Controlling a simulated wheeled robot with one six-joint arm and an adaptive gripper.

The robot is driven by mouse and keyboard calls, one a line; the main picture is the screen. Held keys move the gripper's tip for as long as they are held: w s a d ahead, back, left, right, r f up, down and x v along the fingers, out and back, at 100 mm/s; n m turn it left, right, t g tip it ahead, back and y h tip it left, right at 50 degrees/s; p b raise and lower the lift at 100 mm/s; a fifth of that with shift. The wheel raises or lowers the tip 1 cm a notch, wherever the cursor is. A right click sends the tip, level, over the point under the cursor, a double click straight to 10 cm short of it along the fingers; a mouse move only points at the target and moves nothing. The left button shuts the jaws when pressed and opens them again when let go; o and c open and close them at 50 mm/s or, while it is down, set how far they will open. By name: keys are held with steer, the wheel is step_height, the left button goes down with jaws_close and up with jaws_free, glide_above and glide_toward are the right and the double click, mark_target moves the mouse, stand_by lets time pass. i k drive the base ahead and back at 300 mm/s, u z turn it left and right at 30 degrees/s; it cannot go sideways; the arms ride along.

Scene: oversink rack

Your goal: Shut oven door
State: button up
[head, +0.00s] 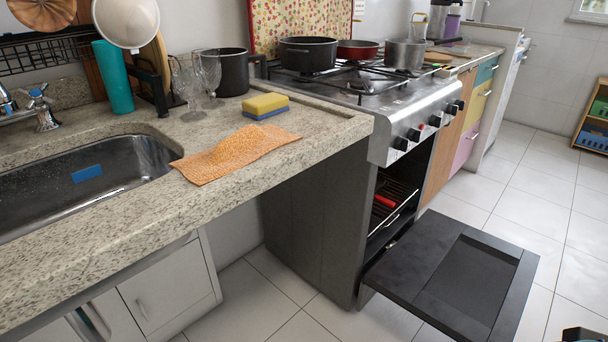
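The oven door (462,279) is black and hangs wide open, lying about level out from the front of the stove (412,122). The oven cavity (393,205) is exposed, with wire racks and a red item (385,202) inside. The door's outer face and its handle are hidden underneath. My gripper cannot be identified in the head view. A small dark part shows at the bottom right corner, and I cannot tell what it is.
A granite counter (110,225) with a sink (60,195) stands left of the stove. Pots sit on the burners. Coloured drawers (475,105) are beyond the stove.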

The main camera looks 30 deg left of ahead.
mark_target(469, 283)
steer(key=u, duration=0.5)
steer(key=i, duration=0.55)
steer(key=u, duration=1.95)
steer(key=k, duration=0.85)
steer(key=z, duration=1.85)
